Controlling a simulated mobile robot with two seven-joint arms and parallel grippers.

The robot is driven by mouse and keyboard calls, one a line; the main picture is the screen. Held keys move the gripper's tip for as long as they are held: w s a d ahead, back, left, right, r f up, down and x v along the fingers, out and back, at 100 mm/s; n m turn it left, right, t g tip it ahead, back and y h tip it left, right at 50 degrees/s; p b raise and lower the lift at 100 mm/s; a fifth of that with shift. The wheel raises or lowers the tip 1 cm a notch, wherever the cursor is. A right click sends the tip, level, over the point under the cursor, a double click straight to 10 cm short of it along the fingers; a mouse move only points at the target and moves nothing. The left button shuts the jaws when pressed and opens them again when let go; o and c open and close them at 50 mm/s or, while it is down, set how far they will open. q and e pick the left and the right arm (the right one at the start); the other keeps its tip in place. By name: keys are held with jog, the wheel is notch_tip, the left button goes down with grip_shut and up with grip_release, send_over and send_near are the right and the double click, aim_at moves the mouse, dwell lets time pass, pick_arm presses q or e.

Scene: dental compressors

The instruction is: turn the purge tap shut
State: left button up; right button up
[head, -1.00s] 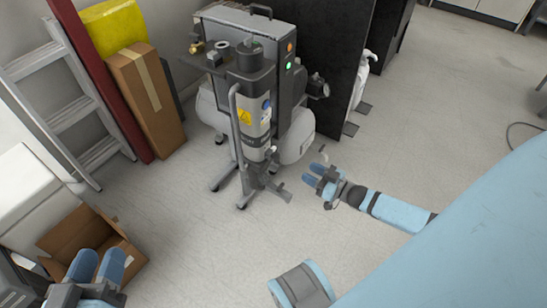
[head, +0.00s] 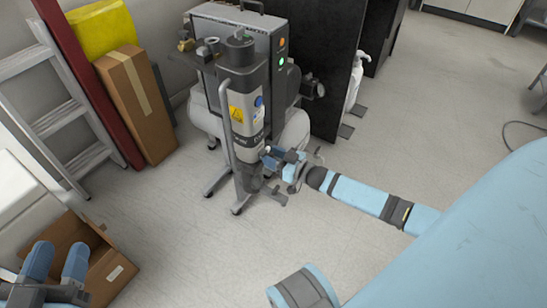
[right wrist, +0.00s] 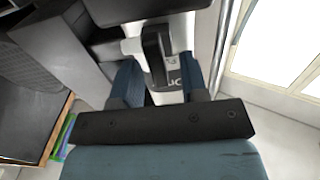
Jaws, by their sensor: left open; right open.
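The grey compressor unit (head: 243,95) stands on the floor with an upright cylinder at its front. My right gripper (head: 268,156) is at the lower part of that cylinder, its blue fingers open and pointing at it. The purge tap is too small and covered to make out in the head view. In the right wrist view a dark lever-like part (right wrist: 155,45), which may be the tap handle, lies between the two open fingers, in front of a pale lettered surface; I cannot tell whether they touch it. My left gripper (head: 57,256) is open and empty at the lower left.
An open cardboard box (head: 105,262) sits beside my left gripper. A tall carton (head: 138,105), a red panel (head: 90,80) and a ladder (head: 65,120) lean at the left. A black cabinet (head: 325,70) stands behind the compressor. Floor to the right is clear.

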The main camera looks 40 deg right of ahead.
grip_shut()
pick_arm(q)
jog(key=shift+r, duration=0.15)
pick_arm(e)
jog(key=shift+r+p, duration=0.1)
jog(key=shift+p, duration=0.2)
pick_arm(q)
jog(key=n+p, duration=0.1)
jog(key=s+d+n+g+p, duration=0.1)
jog(key=p, duration=0.1)
jog(key=s+n+g+p, duration=0.1)
jog(key=shift+s+d+f+y+p, duration=0.2)
jog(key=shift+d+f+y+p, duration=0.1)
jog(key=shift+d+y, duration=0.1)
pick_arm(e)
jog(key=m, duration=0.6)
jog(key=f+m, duration=0.1)
jog(key=m, duration=0.4)
jog(key=d+m, duration=0.1)
jog(key=m, duration=0.5)
jog(key=shift+w+d+f+m, duration=0.1)
jog(key=shift+w+f+m, duration=0.1)
jog(key=shift+f+m, duration=0.1)
pick_arm(q)
jog(key=shift+a, duration=0.1)
